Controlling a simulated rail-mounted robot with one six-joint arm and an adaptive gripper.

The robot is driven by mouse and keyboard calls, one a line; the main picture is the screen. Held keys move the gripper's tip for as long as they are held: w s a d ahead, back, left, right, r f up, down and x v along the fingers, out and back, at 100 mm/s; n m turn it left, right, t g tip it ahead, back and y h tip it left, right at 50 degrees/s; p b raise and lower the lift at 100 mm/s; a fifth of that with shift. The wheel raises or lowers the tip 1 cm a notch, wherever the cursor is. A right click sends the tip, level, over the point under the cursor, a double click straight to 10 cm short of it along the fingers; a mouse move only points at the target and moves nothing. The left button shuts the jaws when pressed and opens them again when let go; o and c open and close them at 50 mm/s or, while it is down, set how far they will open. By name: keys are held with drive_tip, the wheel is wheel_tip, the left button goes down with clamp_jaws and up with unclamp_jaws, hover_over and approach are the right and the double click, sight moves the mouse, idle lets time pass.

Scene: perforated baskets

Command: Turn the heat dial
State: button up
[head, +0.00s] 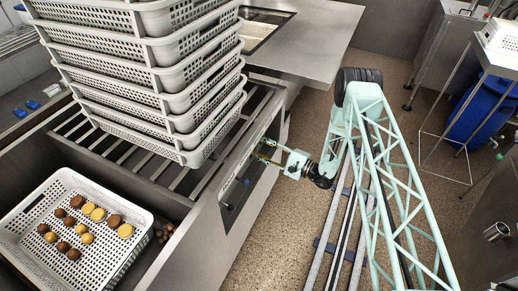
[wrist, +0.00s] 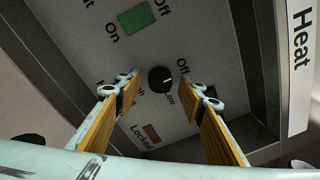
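The heat dial (wrist: 161,80) is a small round black knob on a grey panel in the wrist view, with "Off", "Low" and partly hidden lettering around it. A large "Heat" label (wrist: 301,60) is at the right edge. My gripper (wrist: 158,92) is open, its two yellow-padded fingers on either side of the dial in the picture and apart from it. In the head view my gripper (head: 262,150) is at the front panel of the steel unit (head: 205,240); the dial cannot be made out there.
A green On/Off switch (wrist: 137,17) and a small "Locked" indicator (wrist: 151,133) are near the dial. A stack of grey perforated baskets (head: 165,85) stands above the unit. A white basket (head: 135,225) with brown and yellow round items sits at left.

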drive_tip(key=shift+w+a, duration=0.15)
drive_tip(key=shift+a, duration=0.15)
drive_tip(key=shift+c, duration=0.3)
drive_tip(key=c, duration=0.8)
